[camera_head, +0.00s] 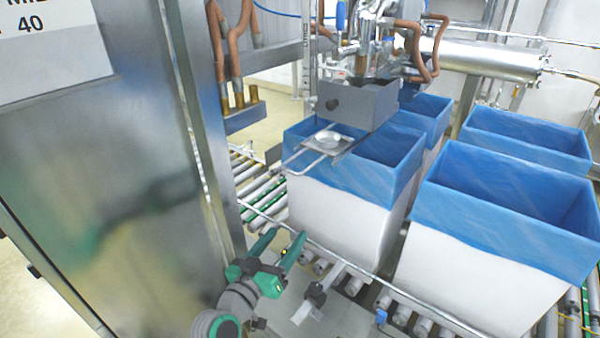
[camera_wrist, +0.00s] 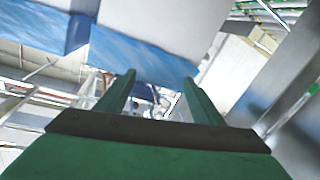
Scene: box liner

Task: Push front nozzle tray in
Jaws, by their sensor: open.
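The front nozzle tray (camera_head: 331,141) is a small metal tray with a wire handle. It sticks out toward me from under the grey nozzle housing (camera_head: 357,104), above the blue-lined near box. My gripper (camera_head: 284,245) is green, open and empty, low in the head view, in front of that box and below the tray, apart from it. In the wrist view the two green fingers of my gripper (camera_wrist: 160,88) stand apart with nothing between them. I cannot clearly make out the tray in the wrist view.
White boxes with blue liners stand on the roller conveyor: the near box (camera_head: 335,215), a right box (camera_head: 470,235) and others behind. A large steel cabinet (camera_head: 110,190) fills the left. A rail (camera_head: 330,255) runs along the conveyor's front edge. Free air lies above my gripper.

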